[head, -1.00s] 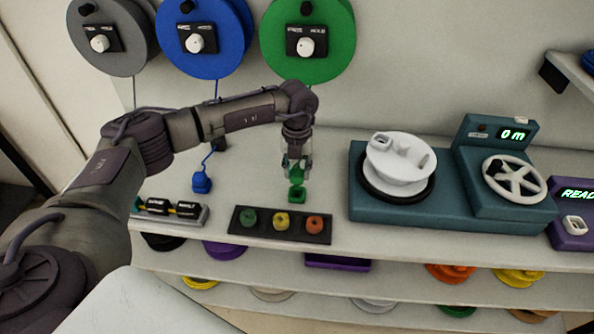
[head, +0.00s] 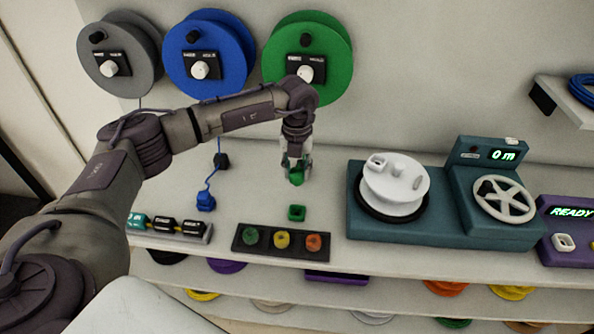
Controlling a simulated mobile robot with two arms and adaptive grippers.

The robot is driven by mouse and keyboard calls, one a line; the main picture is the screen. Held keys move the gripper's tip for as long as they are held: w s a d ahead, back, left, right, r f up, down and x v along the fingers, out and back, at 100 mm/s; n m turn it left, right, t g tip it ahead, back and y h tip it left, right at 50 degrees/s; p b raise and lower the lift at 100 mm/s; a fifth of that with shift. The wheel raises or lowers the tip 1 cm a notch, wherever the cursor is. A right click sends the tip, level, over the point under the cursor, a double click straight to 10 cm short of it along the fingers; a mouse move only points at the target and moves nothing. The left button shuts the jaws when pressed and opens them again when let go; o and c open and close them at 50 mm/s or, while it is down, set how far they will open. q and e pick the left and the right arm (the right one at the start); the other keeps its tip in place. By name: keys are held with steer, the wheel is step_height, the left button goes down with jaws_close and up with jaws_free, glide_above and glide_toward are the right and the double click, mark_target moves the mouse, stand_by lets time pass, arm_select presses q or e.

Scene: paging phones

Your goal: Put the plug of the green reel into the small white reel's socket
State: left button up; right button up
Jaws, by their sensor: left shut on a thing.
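The green reel (head: 335,62) hangs on the back wall. Its green plug (head: 296,178) is between the fingers of my left gripper (head: 296,164), which points down and is shut on it. The plug is above the bench, apart from a small green square holder (head: 297,212) just in front of it. The small white reel (head: 393,196) sits on the teal machine to the right of the gripper. A raised white block (head: 377,160) on its top left may be its socket; the opening is too small to make out. My right gripper is not in view.
A blue plug (head: 205,202) stands on the bench at left. A black tray (head: 265,250) with green, yellow and orange pieces lies in front. The teal machine (head: 455,225) has a crank wheel (head: 503,200). Bare bench lies between gripper and machine.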

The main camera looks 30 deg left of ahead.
arm_select(q)
step_height(320, 180, up, 10)
steer(key=p, duration=0.5)
steer(key=shift+p, duration=0.4)
steer(key=shift+f, duration=0.1)
